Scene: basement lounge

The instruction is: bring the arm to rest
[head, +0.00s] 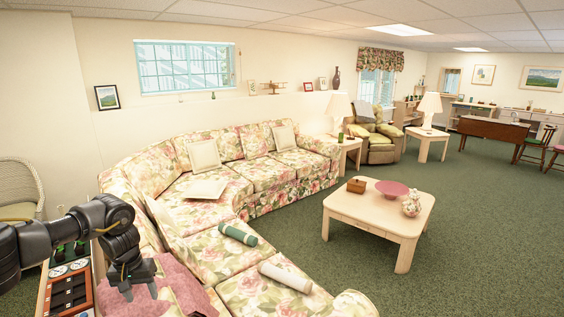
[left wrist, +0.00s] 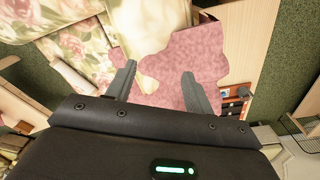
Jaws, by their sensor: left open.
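My left arm comes in from the left edge of the head view, bent at the elbow. My left gripper (head: 140,289) points down beside the near end of the floral sofa (head: 262,288), above a pink cloth (head: 180,272). In the left wrist view its two fingers (left wrist: 158,90) are spread apart, with nothing between them but the pink cloth (left wrist: 190,62) below. The gripper is open and empty. My right gripper is not in view.
A tray with dark compartments (head: 72,295) stands just left of the gripper. Rolled cloths, one green (head: 238,234) and one cream (head: 285,277), lie on the sofa. Green carpet (head: 475,220) at the right is clear.

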